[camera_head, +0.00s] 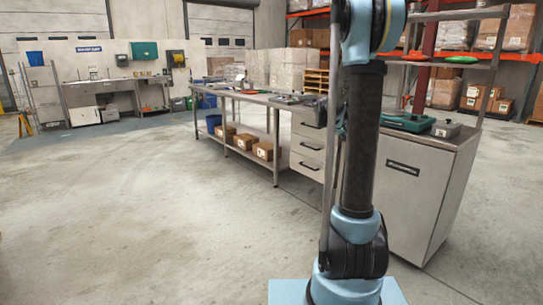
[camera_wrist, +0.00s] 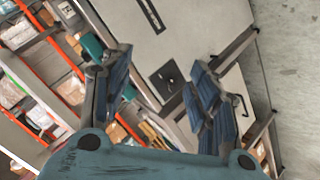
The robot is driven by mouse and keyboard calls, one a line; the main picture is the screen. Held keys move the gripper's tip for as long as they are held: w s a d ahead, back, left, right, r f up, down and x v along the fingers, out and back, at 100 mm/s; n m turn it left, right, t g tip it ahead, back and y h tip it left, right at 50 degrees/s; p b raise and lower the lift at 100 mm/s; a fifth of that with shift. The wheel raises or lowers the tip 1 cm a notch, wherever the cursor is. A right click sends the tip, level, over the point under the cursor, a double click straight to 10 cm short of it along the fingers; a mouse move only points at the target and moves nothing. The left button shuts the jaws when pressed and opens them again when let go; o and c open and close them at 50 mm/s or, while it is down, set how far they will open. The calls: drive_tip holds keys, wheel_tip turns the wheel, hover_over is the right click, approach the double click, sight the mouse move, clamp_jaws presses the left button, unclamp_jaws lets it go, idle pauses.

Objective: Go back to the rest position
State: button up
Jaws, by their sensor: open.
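My gripper (camera_wrist: 158,98) shows in the wrist view with its two blue-padded fingers spread apart. It is open, and nothing is between the fingers. The wrist view is tilted, with the pale cabinet beyond the fingers. In the head view my arm rises from its base in front of the workbench and cabinet. My gripper is not visible in the head view.
A long workbench (camera_head: 257,97) with boxes on its lower shelf stands behind my arm. A grey cabinet (camera_head: 412,200) with a green device (camera_head: 408,122) on top is close at right. Orange racking (camera_head: 467,57) stands behind. The concrete floor (camera_head: 130,215) at left is clear.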

drive_tip(key=s+a+f+g+y, duration=0.15)
drive_tip(key=s+a, duration=0.35)
drive_tip(key=s, duration=0.8)
drive_tip(key=s+a+f+g+y, duration=0.1)
drive_tip(key=s+a+f+y, duration=0.2)
drive_tip(key=s, duration=0.9)
drive_tip(key=s+a+f+y, duration=0.1)
drive_tip(key=s+a+f, duration=0.2)
drive_tip(key=s, duration=0.4)
drive_tip(key=s+a+f+n+g+y, duration=0.1)
drive_tip(key=s+a+f+y, duration=0.1)
drive_tip(key=s, duration=0.5)
drive_tip(key=s+a+f+y, duration=0.2)
drive_tip(key=s+a+f, duration=0.3)
drive_tip(key=s+a, duration=0.1)
drive_tip(key=shift+s+a+n, duration=0.25)
drive_tip(key=shift+s+n, duration=0.15)
drive_tip(key=shift+s, duration=0.15)
